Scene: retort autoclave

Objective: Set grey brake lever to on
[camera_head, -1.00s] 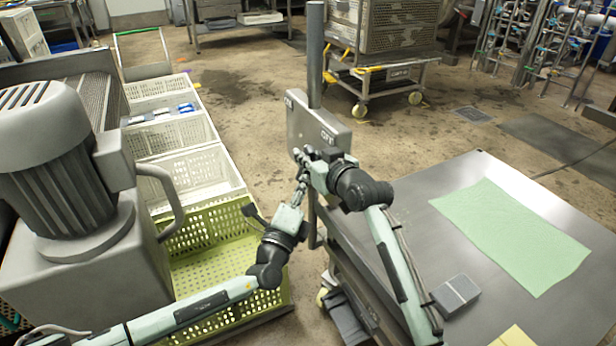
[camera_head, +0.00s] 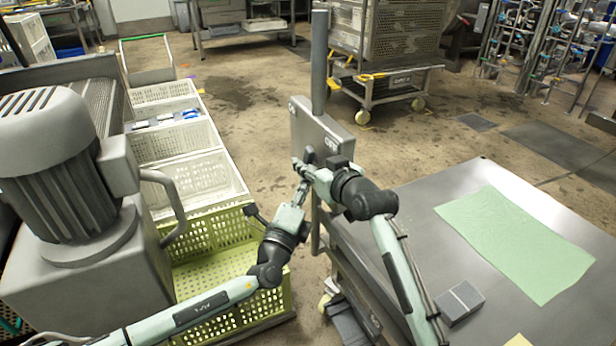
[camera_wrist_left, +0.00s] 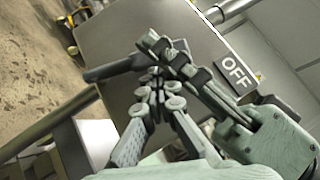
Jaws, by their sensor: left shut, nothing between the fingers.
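The grey control plate (camera_head: 318,128) stands on a post, with an ON label (camera_head: 292,108) on its left and an OFF label (camera_head: 332,143) on its right. In the left wrist view the dark grey brake lever (camera_wrist_left: 108,71) points left, away from the OFF label (camera_wrist_left: 235,72); its hub end is hidden by the fingers. My left gripper (camera_head: 302,186) is shut and empty just below the lever; its fingertips show in the wrist view (camera_wrist_left: 158,92). My right gripper (camera_head: 305,170) comes in from the right, its fingers at the lever's hub, close to my left fingertips. Its grip is unclear.
A steel table (camera_head: 400,220) with a green cloth (camera_head: 515,242) and a small grey block (camera_head: 459,302) is at right. A grey motor machine (camera_head: 60,190) is at left, beside white crates (camera_head: 195,178) and a yellow-green crate (camera_head: 215,262). A wheeled cart (camera_head: 385,85) stands behind.

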